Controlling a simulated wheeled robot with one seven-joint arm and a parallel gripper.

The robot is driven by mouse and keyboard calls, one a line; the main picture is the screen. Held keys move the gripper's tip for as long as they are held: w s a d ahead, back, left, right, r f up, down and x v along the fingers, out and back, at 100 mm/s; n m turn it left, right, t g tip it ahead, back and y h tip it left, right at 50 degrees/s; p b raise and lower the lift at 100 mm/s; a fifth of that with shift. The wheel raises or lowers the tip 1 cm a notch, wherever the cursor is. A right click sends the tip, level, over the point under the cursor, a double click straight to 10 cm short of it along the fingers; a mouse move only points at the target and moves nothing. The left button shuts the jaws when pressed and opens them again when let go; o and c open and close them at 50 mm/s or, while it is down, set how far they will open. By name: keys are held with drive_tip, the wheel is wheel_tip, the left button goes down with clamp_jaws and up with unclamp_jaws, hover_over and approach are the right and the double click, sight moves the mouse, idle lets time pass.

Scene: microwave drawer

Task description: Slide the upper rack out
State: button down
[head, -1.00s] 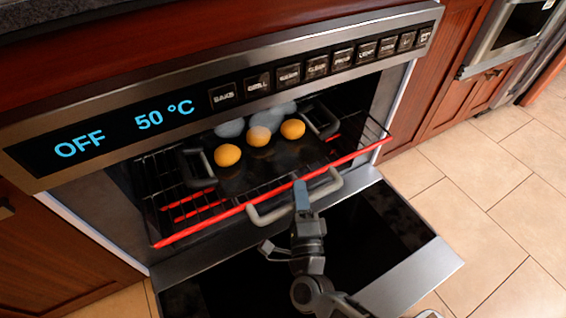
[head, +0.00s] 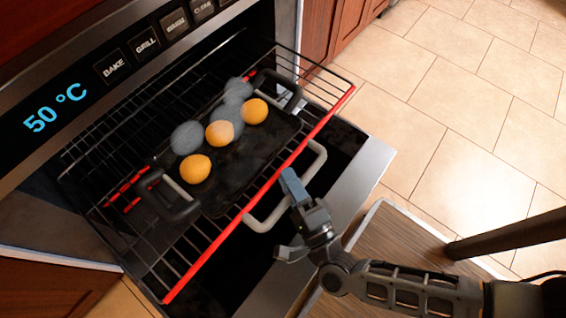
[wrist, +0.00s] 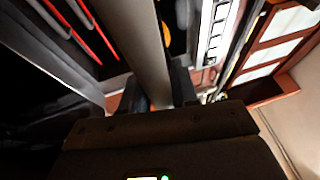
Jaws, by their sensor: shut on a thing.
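The upper rack (head: 190,262) is a black wire grid with a red front bar (head: 300,148). It extends well out of the oven in the head view. A light grey U-shaped handle (head: 312,165) sits along its front. My gripper (head: 291,184) is shut on this handle near its middle. In the wrist view the grey handle bar (wrist: 146,45) runs between the two fingers of my gripper (wrist: 157,92); the fingers partly hide it.
A black tray (head: 235,182) with two dark handles rests on the rack, carrying several orange and grey balls (head: 220,133). The open oven door (head: 345,180) lies below the rack. Tiled floor (head: 440,110) is clear to the right. The control panel (head: 110,65) is above left.

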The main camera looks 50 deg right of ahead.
drive_tip(key=shift+w+r, duration=0.1)
drive_tip(key=shift+r, duration=0.2)
drive_tip(key=c, duration=1)
unclamp_jaws()
drive_tip(key=shift+f, duration=0.15)
drive_tip(key=shift+v, duration=3.95)
